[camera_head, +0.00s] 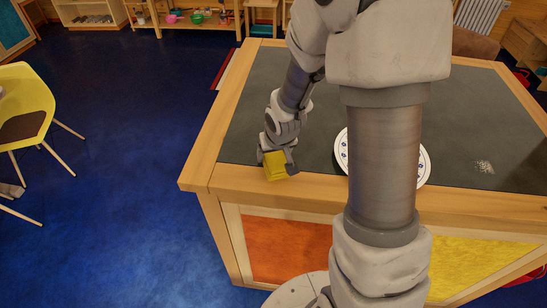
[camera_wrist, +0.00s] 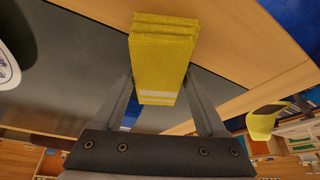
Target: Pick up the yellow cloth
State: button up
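The yellow cloth (camera_head: 275,167) is a thick folded block with a ribbed surface, at the near left corner of the table. My gripper (camera_head: 276,163) has one finger on each side of it. In the wrist view the cloth (camera_wrist: 163,55) sits between the fingertips of my gripper (camera_wrist: 160,78), which appear to press on its sides. A pale stripe crosses its lower end. I cannot tell for certain whether its underside touches the tabletop.
The table (camera_head: 240,178) has a dark grey top and a wooden rim. A white plate with blue marks (camera_head: 424,165) is partly hidden behind my arm. A yellow chair (camera_head: 30,105) stands on the open blue floor at left.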

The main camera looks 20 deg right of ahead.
jog(key=c, duration=0.6)
jog(key=shift+r, duration=0.2)
jog(key=shift+r, duration=0.55)
notch_tip(320, 180, up, 3)
jog(key=shift+f, duration=0.1)
jog(key=s+d+r+p, duration=0.4)
jog(key=s+d+r, duration=0.2)
jog(key=d, duration=0.4)
jog(key=shift+r, duration=0.35)
